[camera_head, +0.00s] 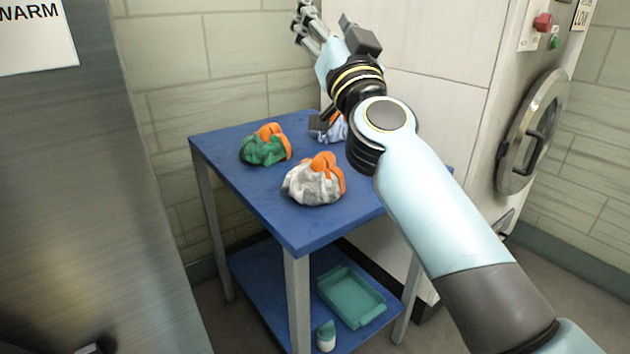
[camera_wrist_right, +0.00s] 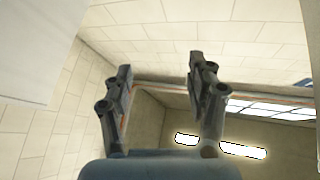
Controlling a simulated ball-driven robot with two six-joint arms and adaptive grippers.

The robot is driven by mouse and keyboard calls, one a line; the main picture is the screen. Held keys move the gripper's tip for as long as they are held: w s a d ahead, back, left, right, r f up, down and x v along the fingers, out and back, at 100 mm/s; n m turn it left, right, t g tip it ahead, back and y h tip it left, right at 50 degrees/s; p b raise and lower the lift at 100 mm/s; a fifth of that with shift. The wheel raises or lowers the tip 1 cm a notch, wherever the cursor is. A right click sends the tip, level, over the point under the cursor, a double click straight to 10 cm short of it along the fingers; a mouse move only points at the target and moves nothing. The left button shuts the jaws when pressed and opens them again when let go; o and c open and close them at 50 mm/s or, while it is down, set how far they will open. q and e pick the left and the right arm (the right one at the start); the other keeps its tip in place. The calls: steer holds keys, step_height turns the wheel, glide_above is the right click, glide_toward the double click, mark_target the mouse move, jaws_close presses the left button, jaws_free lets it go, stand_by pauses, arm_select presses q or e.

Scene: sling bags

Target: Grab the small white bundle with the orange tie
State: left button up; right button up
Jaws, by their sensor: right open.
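The white bundle with an orange tie (camera_head: 308,186) sits on the near part of the blue table top, unobstructed in the head view. My right gripper (camera_head: 303,18) is raised high beyond the table, up and away from the bundle, pointing toward the top of the picture. In the right wrist view its two fingers (camera_wrist_right: 160,68) are spread apart with nothing between them, facing wall and ceiling. No bundle shows in that view. My left gripper is not in view.
A green bundle with an orange tie (camera_head: 264,150) sits on the blue table (camera_head: 240,185), behind and left of the white one. A light-blue bundle (camera_head: 337,131) is partly hidden by my right arm. A teal tray (camera_head: 350,297) and small bottle (camera_head: 326,336) are on the lower shelf.

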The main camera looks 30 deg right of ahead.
steer(key=w+d+m+g+h, duration=0.2)
steer(key=d+m+g+h, duration=0.2)
steer(key=d+m+h, duration=0.25)
steer(key=g+y, duration=0.8)
steer(key=g, duration=0.9)
glide_toward(320, 156)
steer(key=f+b, duration=0.2)
steer(key=b, duration=0.1)
steer(key=w+d+f+b, duration=0.1)
steer(key=b, duration=0.1)
steer(key=shift+f+n, duration=0.25)
steer(key=shift+n, duration=0.1)
steer(key=shift+w+d+f+b, duration=0.1)
steer(key=shift+d+f+b, duration=0.2)
steer(key=shift+f+b, duration=0.35)
steer(key=b+x, duration=0.1)
steer(key=x, duration=0.3)
steer(key=shift+d, duration=0.15)
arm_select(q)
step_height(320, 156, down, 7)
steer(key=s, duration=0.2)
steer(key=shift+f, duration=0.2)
arm_select(e)
jaws_close()
